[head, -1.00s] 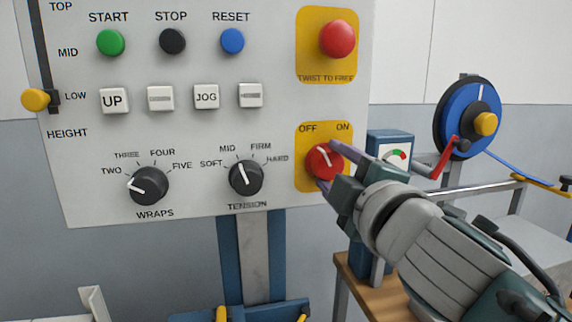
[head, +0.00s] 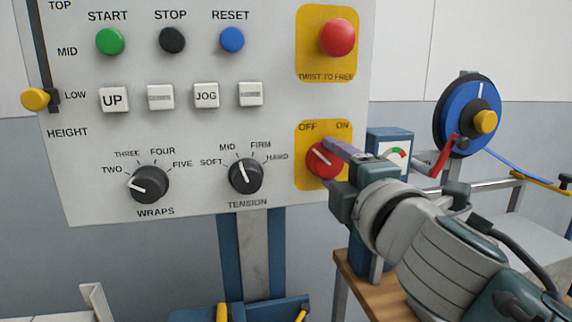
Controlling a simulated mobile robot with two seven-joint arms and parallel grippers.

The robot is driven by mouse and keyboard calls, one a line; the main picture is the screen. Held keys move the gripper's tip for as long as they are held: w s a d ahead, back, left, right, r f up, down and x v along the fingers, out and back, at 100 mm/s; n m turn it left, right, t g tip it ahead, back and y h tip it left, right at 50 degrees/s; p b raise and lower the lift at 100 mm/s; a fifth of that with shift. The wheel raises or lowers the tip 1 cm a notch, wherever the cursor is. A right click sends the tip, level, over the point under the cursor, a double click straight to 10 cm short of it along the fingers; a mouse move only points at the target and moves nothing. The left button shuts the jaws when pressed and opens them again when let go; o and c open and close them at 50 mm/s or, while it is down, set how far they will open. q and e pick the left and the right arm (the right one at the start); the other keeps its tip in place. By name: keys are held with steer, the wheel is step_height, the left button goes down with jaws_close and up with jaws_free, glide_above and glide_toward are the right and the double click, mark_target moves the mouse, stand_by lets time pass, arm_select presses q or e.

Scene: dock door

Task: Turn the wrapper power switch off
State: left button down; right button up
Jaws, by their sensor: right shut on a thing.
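The wrapper power switch (head: 318,164) is a red round knob with a white pointer line, on a yellow plate (head: 303,183) at the panel's lower right. OFF is printed above its left side and ON above its right side. The pointer line slants to the upper left, on the OFF side. My right gripper (head: 333,163) reaches in from the right and is shut on the knob. A purple finger shows at the knob's upper right; the other finger is mostly hidden. My left gripper is not in view.
A red stop button (head: 337,38) sits above the switch. The tension knob (head: 246,176) and wraps knob (head: 149,184) are to its left. Right of the panel stand a gauge box (head: 391,140) and a blue reel (head: 457,125) with a red crank.

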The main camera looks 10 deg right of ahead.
steer(key=o, duration=1.4)
steer(key=s, duration=1)
steer(key=shift+d, duration=0.2)
